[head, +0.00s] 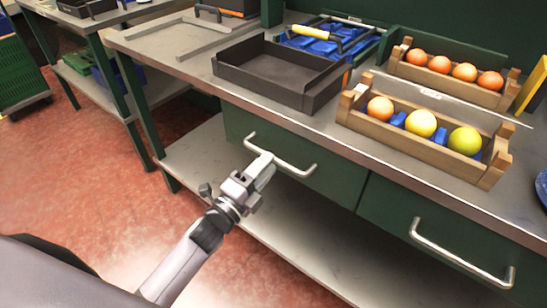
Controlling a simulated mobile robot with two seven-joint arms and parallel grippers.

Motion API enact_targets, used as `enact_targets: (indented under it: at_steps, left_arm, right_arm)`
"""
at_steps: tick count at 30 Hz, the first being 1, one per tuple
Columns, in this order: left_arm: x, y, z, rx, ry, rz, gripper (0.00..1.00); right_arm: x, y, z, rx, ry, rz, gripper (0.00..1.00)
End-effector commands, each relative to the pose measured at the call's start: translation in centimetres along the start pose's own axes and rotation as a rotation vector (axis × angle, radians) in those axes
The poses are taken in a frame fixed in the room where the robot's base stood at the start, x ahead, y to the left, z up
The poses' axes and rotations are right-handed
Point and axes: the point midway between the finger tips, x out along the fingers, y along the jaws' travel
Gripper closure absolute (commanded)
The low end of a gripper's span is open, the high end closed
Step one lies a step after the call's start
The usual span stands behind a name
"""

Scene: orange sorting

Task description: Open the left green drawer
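The left green drawer (338,176) is under the metal counter, with a silver bar handle (298,172) across its front. Its front looks flush with the counter, so it appears closed. My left gripper (264,167) is at the handle, its fingertips overlapping the bar left of its middle in the head view. I cannot tell whether the fingers are around the bar or only in front of it, nor how far apart they are. My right gripper is not in view.
A second green drawer (390,212) with its own handle (455,258) is at the right. Wooden crates of oranges (400,145) and an empty black tray (235,72) stand on the counter (200,70). A lower shelf (205,160) runs below the drawers.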

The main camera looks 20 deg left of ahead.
Motion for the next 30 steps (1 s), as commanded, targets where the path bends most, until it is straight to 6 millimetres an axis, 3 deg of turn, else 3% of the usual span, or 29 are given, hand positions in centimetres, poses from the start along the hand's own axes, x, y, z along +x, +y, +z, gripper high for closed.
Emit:
enact_targets:
  at_steps: [7, 19, 22, 30]
  left_arm:
    - [2.7, 0.0, 0.0, 0.000, -0.001, 0.000, 0.65]
    - [3.3, 0.0, 0.0, -0.001, -0.001, 0.001, 0.65]
    - [3.3, 0.0, 0.0, -0.001, -0.001, 0.001, 0.98]
    - [3.2, 0.0, 0.0, -0.001, -0.001, 0.002, 1.00]
  right_arm:
    - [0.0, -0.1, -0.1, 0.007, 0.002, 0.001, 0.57]
    - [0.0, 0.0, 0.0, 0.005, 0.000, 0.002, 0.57]
    - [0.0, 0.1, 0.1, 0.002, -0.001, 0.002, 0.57]
    - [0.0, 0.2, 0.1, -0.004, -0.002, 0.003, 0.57]
